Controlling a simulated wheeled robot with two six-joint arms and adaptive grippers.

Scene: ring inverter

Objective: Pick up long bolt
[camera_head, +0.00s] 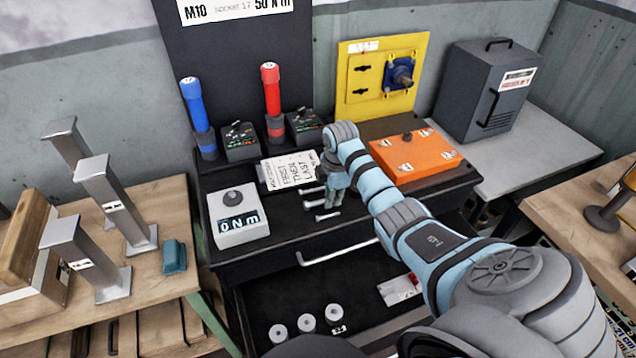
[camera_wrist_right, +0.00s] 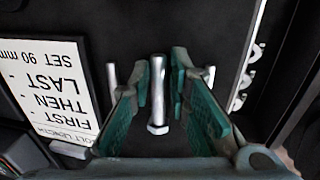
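Several silver bolts lie side by side on the black top of the tool cabinet. One bolt (camera_wrist_right: 157,95) lies between the fingers of my right gripper (camera_wrist_right: 161,75) in the right wrist view, head toward the gripper, with gaps on both sides. The right gripper is open; it also shows in the head view (camera_head: 333,192), pointing down over the bolts. Another bolt (camera_wrist_right: 112,76) shows beyond the left finger and another (camera_wrist_right: 208,75) beyond the right one, both partly hidden, so their lengths are hard to compare. The nearest bolt (camera_head: 327,216) shows in the head view. My left gripper is out of view.
An instruction card (camera_head: 291,171) lies beside the bolts. A white torque meter (camera_head: 238,217) stands left and an orange case (camera_head: 414,154) right. Red (camera_head: 272,100) and blue (camera_head: 197,115) tools stand behind. The open drawer below holds several rings (camera_head: 306,323).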

